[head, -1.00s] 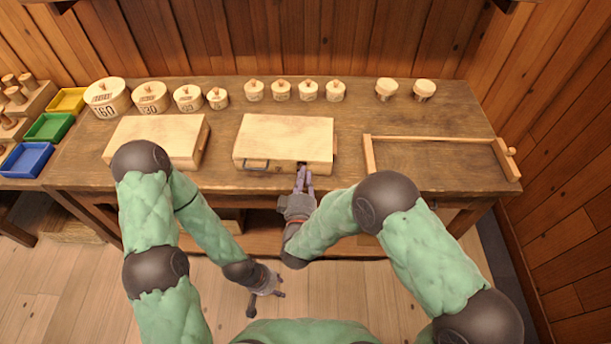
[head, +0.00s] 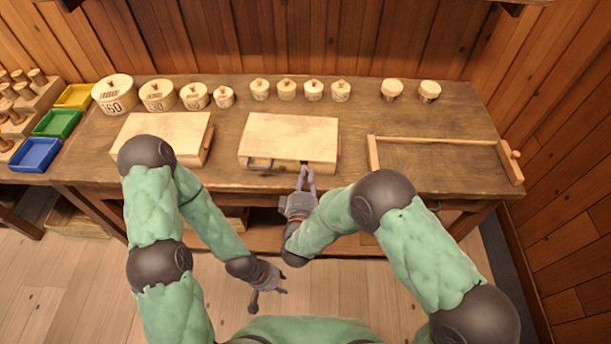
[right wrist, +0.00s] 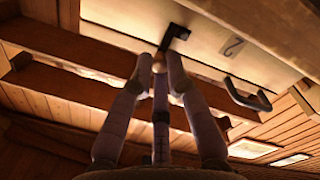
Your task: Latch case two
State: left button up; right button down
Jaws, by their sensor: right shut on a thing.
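The case marked 2 (head: 290,132) is a pale wooden box in the middle of the bench, lid down. In the right wrist view its front (right wrist: 205,40) shows the figure 2, a dark handle (right wrist: 248,97) and a black latch piece (right wrist: 176,35). My right gripper (head: 305,172) is at the case's front. Whether the latch is engaged is not clear. My left gripper (head: 269,290) hangs open and empty in front of the bench, low.
Another wooden case (head: 160,138) lies to the left. Several round lidded boxes (head: 157,95) stand along the back. A low wooden frame (head: 440,142) is at the right. Blue (head: 36,154), green and yellow trays sit at far left.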

jog(key=c, duration=1.5)
grip_release()
jog(key=s, duration=1.2)
jog(key=shift+a, duration=0.35)
jog(key=w+d+f+m+g+y, duration=0.1)
jog(key=d+f+m+g, duration=0.25)
jog(key=f, duration=0.35)
jog(key=w+d+f+m+g+y, duration=0.1)
jog(key=w+d+f+m+g, duration=0.1)
jog(key=f+g, duration=0.45)
jog(key=s+d+f+m+g+y, duration=0.1)
jog(key=s+d+f+m+g, duration=0.1)
jog(key=s, duration=0.3)
jog(key=s+d+f+m+g+y, duration=0.1)
jog(key=s+d+f+m+g, duration=0.1)
jog(key=s+f, duration=0.3)
jog(key=s+d+f+m+g+y, duration=0.1)
jog(key=s+d+f+m+g, duration=0.2)
jog(key=s+f, duration=0.1)
jog(key=shift+s+d+g, duration=0.1)
jog(key=shift+s+g, duration=0.2)
jog(key=shift+s, duration=0.45)
